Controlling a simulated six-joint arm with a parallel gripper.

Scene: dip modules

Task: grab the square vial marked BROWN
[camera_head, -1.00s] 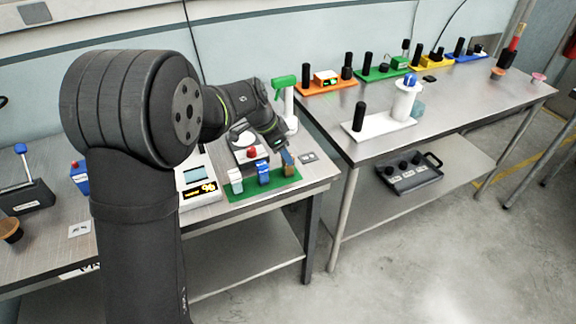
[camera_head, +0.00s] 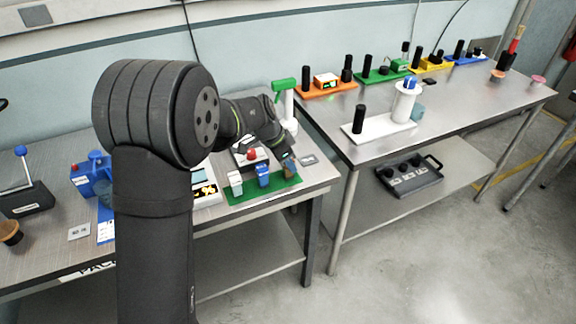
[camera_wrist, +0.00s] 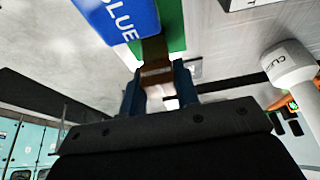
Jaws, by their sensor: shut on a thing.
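The brown vial (camera_head: 288,171) stands at the right end of the green mat (camera_head: 243,197) in the head view, mostly hidden by my gripper (camera_head: 287,160). In the wrist view, my gripper (camera_wrist: 158,88) has a blue-grey finger on each side of the brown vial (camera_wrist: 155,70) and is shut on it. The vial's marking does not show. A vial marked BLUE (camera_wrist: 118,14) is close beside it; this blue vial (camera_head: 263,175) stands just to its left in the head view. Whether the brown vial touches the mat is unclear.
A white vial (camera_head: 236,184) stands at the mat's left part. A device with a display (camera_head: 203,186) is left of the mat. A green-topped stand (camera_head: 285,100) is behind my wrist. The table's front edge is close to the mat.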

